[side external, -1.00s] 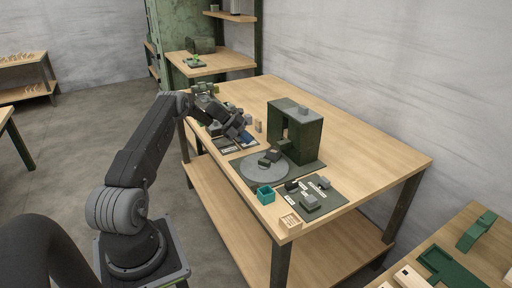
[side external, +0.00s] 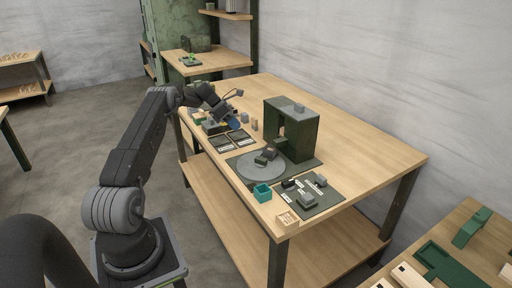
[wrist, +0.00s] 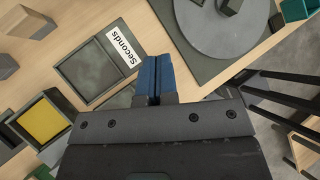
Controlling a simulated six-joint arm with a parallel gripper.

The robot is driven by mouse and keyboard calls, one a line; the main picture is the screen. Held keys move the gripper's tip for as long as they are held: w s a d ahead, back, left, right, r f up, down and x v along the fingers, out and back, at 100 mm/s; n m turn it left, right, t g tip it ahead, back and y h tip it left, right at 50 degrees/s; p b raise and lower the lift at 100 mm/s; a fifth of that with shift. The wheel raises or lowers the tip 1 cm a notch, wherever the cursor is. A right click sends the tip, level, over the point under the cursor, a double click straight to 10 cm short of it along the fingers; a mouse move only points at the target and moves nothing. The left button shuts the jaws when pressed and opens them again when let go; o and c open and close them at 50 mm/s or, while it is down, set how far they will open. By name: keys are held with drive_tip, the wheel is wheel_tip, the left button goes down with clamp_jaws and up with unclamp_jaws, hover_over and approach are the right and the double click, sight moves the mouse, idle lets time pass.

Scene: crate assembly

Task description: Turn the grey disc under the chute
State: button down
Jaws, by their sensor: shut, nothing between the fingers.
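The grey disc (side external: 248,171) lies flat on a dark mat at the front of the table. The dark green chute block (side external: 306,134) stands behind it, with an opening in its front. Dark pieces sit at the disc's edge near the chute (side external: 269,153). The disc also shows in the wrist view (wrist: 222,32), with a small dark block (wrist: 229,6) on it, cut by the frame. My gripper (side external: 233,126) has blue fingertips, shut together and empty in the wrist view (wrist: 155,68). It is above the table, to the left of the disc and apart from it.
Dark square trays (wrist: 92,72), one labelled "Seconds", lie below my gripper. A box with a yellow inside (wrist: 42,121) is beside them. The table's back is clear.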

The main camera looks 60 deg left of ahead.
sight(260, 154)
drive_tip(key=w+d+f+n+g, duration=0.1)
drive_tip(key=d+f+n, duration=0.1)
drive_tip(key=n, duration=0.7)
drive_tip(key=d+f+n+g+y, duration=0.1)
drive_tip(key=d+f+n, duration=0.1)
drive_tip(key=n, duration=0.7)
drive_tip(key=w+d+f+n+g, duration=0.1)
drive_tip(key=d+f+n, duration=0.1)
drive_tip(key=n, duration=0.8)
drive_tip(key=shift+w+d+f+g+y, duration=0.2)
drive_tip(key=shift+w+f+g+y, duration=0.15)
drive_tip(key=shift+f, duration=0.3)
drive_tip(key=shift+w+d+r, duration=0.1)
drive_tip(key=shift+w+d, duration=0.25)
drive_tip(key=shift+d, duration=0.2)
drive_tip(key=shift+w+d+r, duration=0.1)
drive_tip(key=shift+w+d, duration=0.2)
drive_tip(key=shift+d, duration=0.25)
drive_tip(key=shift+w+d, duration=0.3)
drive_tip(key=shift+d, duration=0.2)
